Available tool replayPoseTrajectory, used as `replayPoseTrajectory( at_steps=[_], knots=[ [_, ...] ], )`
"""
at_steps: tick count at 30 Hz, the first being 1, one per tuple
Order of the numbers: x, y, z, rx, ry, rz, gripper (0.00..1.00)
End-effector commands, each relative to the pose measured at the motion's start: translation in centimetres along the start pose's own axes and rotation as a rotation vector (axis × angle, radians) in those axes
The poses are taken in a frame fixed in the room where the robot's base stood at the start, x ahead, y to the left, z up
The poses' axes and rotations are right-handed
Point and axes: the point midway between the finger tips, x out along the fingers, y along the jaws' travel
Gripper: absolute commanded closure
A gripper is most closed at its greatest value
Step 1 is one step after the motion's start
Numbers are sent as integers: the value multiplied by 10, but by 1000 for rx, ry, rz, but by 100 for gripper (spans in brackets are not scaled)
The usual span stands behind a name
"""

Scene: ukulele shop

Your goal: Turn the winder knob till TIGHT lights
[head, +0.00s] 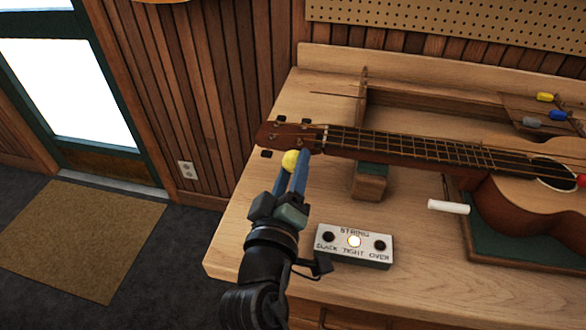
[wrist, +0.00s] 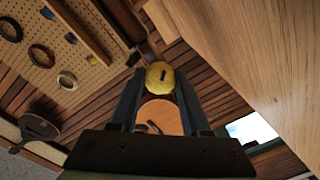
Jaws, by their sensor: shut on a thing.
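The yellow winder knob (head: 290,160) is at the headstock (head: 288,136) of the ukulele, at its near edge. My gripper (head: 293,168) is shut on the knob, with its blue fingers on either side. In the wrist view the knob (wrist: 159,75) sits between the fingertips and shows a short dark mark on its face. The white STRING box (head: 355,246) on the bench reads SLACK, TIGHT and OVER. Its middle lamp (head: 354,241), above TIGHT, glows. The two outer lamps are dark.
The ukulele lies on the wooden bench (head: 240,235), its neck on a block (head: 369,182). A white-handled tool (head: 448,207) lies near its body. String pieces with coloured ends (head: 547,97) stand at the back right. The bench's front left is clear.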

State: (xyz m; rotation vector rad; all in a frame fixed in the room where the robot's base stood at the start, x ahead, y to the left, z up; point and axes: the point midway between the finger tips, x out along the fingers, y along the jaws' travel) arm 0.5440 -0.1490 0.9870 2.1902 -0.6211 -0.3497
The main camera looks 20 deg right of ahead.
Motion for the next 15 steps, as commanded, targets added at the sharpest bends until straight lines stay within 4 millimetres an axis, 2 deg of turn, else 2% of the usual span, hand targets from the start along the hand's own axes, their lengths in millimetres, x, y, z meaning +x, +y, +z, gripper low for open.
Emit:
replayPoseTrajectory(
  at_steps=[6,7,8,15],
  knots=[
    [0,-1,1,-1,-4,-2,100],
    [0,-1,1,-1,-3,-2,48],
    [0,-1,1,-1,-3,-2,43],
    [0,0,1,-2,-2,-1,41]
  ],
)
